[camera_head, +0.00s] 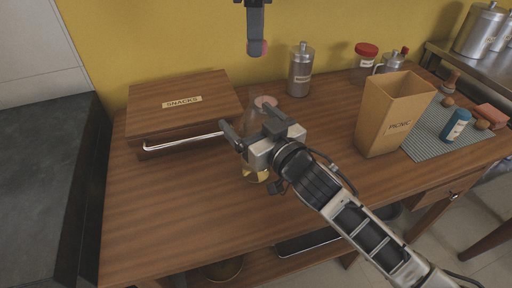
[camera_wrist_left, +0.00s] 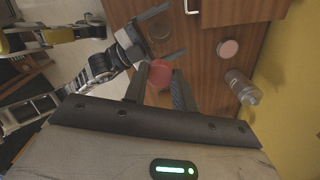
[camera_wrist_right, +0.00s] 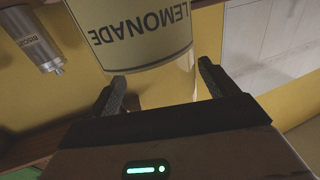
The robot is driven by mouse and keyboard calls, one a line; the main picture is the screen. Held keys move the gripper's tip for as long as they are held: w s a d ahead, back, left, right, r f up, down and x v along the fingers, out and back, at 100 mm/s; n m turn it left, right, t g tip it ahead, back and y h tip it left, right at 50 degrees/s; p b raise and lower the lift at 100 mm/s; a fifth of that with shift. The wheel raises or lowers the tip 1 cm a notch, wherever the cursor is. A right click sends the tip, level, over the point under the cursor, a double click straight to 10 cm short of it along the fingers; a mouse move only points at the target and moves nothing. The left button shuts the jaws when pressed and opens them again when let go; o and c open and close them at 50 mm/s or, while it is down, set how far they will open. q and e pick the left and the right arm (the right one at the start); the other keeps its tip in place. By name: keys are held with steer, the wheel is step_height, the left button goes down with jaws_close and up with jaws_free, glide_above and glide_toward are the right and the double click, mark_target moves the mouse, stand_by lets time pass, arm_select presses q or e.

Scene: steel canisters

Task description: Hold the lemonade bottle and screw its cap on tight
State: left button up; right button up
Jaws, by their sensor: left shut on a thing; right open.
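The lemonade bottle (camera_head: 255,108) stands on the table, clear glass above with yellow at its base. Its label (camera_wrist_right: 145,35) fills the top of the right wrist view, and it shows from above in the left wrist view (camera_wrist_left: 161,27). My right gripper (camera_head: 248,124) is open with its fingers on either side of the bottle; contact cannot be told. Its fingers also show in the right wrist view (camera_wrist_right: 160,88). My left gripper (camera_head: 257,46) is shut on a pinkish-red cap (camera_wrist_left: 160,73), held high, behind and apart from the bottle.
A pink disc (camera_head: 265,101) lies behind the bottle. A steel canister (camera_head: 301,72) stands right of it. A wooden SNACKS box (camera_head: 180,103) is left, a PICNIC bag (camera_head: 385,120) right. The front table is clear.

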steer(key=c, duration=1.5)
arm_select(q)
glide_above(255, 90)
steer(key=shift+f, duration=2.5)
arm_select(e)
steer(key=shift+o, duration=0.2)
arm_select(q)
steer(key=shift+f, duration=0.1)
steer(key=shift+f, duration=0.8)
steer(key=shift+f, duration=0.55)
